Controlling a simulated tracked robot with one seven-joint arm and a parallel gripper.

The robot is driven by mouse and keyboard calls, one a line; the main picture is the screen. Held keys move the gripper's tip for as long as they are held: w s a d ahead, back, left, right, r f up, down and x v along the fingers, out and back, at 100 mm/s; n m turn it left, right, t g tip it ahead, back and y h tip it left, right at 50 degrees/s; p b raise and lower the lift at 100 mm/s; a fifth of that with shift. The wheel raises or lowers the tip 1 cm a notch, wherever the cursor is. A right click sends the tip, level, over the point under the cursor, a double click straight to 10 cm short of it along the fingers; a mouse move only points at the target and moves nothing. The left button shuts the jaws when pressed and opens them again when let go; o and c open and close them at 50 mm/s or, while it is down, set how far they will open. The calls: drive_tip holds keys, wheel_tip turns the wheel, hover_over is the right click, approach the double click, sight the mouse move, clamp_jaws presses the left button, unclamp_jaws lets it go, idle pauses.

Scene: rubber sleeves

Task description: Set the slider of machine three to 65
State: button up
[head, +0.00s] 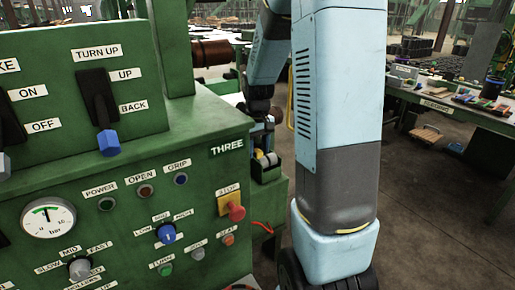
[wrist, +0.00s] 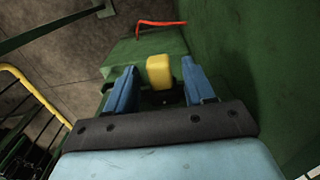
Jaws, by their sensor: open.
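Machine three (head: 215,120) is the green cabinet with the label THREE at the left of the head view. In the wrist view, a yellow block (wrist: 159,72), which looks like the slider's knob, stands at a green box (wrist: 118,60). My gripper (wrist: 158,64) is open, with one blue finger on each side of the yellow block. No scale or number of the slider is readable.
The cabinet front has labelled switches, lamps, a gauge (head: 48,217) and a red stop button (head: 236,212). A yellow railing (wrist: 35,92) is at the left of the wrist view. A workbench (head: 450,108) stands at the right.

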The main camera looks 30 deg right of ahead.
clamp_jaws()
idle(0.4)
